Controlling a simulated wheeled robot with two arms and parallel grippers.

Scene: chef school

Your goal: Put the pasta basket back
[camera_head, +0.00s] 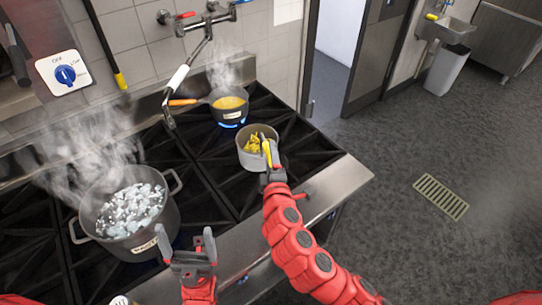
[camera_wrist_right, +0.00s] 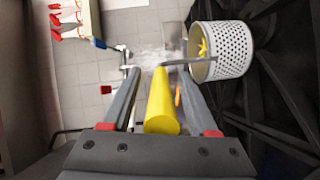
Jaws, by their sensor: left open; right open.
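The pasta basket (camera_head: 247,160) is a grey perforated pot with yellow pasta inside, and it appears to stand on the black stove grates. In the right wrist view the basket (camera_wrist_right: 232,52) shows its holes, and its thin handle ends in a yellow grip (camera_wrist_right: 163,105). My right gripper (camera_head: 270,153) is at the basket's near side. Its open fingers lie on either side of the yellow grip. My left gripper (camera_head: 188,243) is open and empty, in front of a large steaming pot (camera_head: 162,228).
The large pot of bubbling water is at the left of the stove. A small saucepan (camera_head: 229,114) with orange contents and an orange handle sits on a lit blue flame behind the basket. A wall tap (camera_head: 207,22) hangs above. Open grates (camera_head: 205,165) lie between pot and basket.

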